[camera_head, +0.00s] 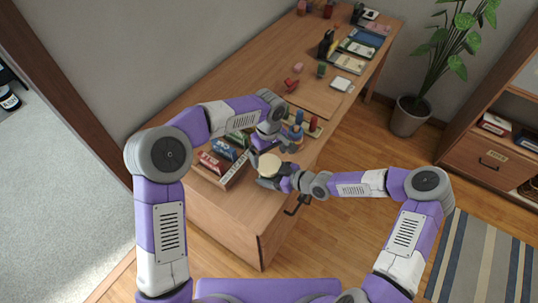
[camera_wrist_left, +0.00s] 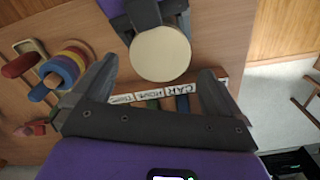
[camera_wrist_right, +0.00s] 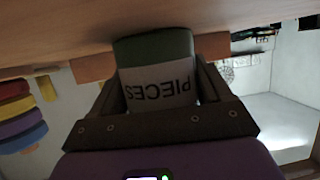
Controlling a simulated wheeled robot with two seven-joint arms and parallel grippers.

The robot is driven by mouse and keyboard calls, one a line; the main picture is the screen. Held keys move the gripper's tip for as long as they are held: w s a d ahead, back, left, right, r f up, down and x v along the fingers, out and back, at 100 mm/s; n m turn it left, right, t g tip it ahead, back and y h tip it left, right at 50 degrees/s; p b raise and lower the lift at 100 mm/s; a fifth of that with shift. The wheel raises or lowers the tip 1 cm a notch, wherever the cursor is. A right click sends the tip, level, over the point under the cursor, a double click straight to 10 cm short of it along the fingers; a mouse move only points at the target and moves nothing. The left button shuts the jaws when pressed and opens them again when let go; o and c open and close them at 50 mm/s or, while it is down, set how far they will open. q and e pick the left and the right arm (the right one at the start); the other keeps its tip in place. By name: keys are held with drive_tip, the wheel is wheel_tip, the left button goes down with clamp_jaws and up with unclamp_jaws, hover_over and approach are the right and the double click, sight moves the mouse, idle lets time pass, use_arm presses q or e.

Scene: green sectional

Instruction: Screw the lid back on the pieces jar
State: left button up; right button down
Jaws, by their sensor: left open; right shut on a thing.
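The pieces jar (camera_wrist_right: 158,82) has a green body and a white label reading PIECES, upside down in the right wrist view. My right gripper (camera_wrist_right: 155,95) is shut around its sides, close to the desk surface. A round cream lid (camera_head: 269,164) shows at the jar's top in the head view. It also shows as a flat disc in the left wrist view (camera_wrist_left: 160,53). I cannot tell whether it is screwed tight. My left gripper (camera_wrist_left: 152,85) is open and empty, above and beside the lid. Its fingertips are partly hidden in the head view.
A labelled box tray (camera_wrist_left: 165,92) with coloured items stands by the jar. A stacking-ring toy (camera_wrist_left: 65,65) is close by. Red blocks (camera_head: 291,85) and books (camera_head: 355,48) lie farther along the wooden desk (camera_head: 230,78). Bare desk lies beyond the left arm.

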use_arm(q)
wheel_tip(320, 180, up, 12)
idle(0.6)
use_arm(e)
unclamp_jaws()
drive_tip(key=p+v, duration=0.1)
drive_tip(key=v, duration=0.5)
drive_tip(key=shift+s+d+r, duration=0.1)
drive_tip(key=shift+d+r, duration=0.1)
drive_tip(key=shift+d, duration=0.1)
use_arm(q)
drive_tip(key=shift+r+p, duration=0.3)
drive_tip(key=shift+r, duration=0.45)
use_arm(e)
drive_tip(key=shift+s+d+r, duration=0.1)
drive_tip(key=shift+s+d, duration=0.15)
drive_tip(key=shift+d, duration=0.15)
